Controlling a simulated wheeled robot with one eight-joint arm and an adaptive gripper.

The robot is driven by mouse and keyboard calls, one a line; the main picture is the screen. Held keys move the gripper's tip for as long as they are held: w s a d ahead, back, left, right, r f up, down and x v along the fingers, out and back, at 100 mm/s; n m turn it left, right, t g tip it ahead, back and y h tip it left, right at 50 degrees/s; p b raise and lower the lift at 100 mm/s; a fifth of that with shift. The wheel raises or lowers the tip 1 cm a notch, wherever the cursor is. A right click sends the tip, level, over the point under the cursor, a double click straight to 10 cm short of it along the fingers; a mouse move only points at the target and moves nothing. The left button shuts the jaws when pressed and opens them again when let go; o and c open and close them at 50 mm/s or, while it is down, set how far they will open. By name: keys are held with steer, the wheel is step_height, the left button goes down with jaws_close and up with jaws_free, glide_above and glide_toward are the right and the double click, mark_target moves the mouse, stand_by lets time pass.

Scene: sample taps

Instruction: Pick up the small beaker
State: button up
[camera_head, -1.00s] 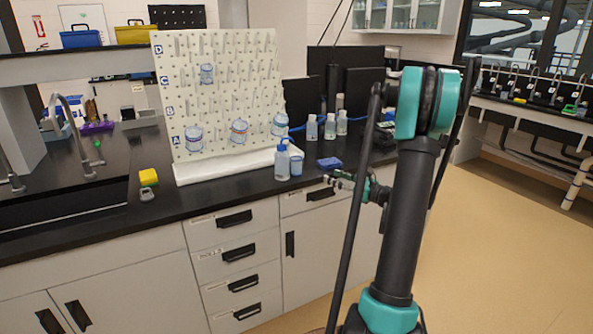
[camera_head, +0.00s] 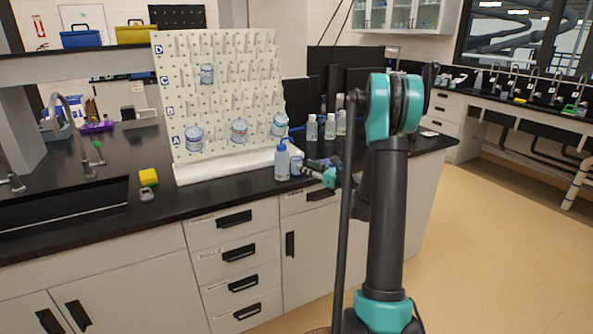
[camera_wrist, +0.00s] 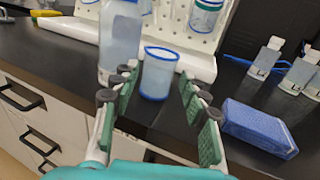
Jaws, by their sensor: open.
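The small beaker (camera_wrist: 158,75), clear with blue rims at top and bottom, stands upright on the black counter. In the wrist view it sits just beyond and between the tips of my open gripper (camera_wrist: 155,82), and no finger is seen closed on it. In the head view the beaker (camera_head: 296,166) shows to the right of a wash bottle, and my gripper (camera_head: 309,167) is close on its right side. The gap between fingers and beaker is hard to judge there.
A wash bottle (camera_wrist: 120,40) stands close to the beaker's left. A blue sponge-like block (camera_wrist: 258,128) lies to the right of my fingers. The white pegboard (camera_head: 215,110) with hanging beakers rises behind. Several small bottles (camera_head: 330,126) stand farther right.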

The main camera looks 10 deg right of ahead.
mark_target(301, 163)
steer(key=x, duration=0.4)
steer(key=shift+f, duration=0.1)
steer(key=c, duration=0.8)
steer(key=shift+o, duration=0.2)
steer(key=shift+r, duration=1.75)
steer(key=v, duration=1.8)
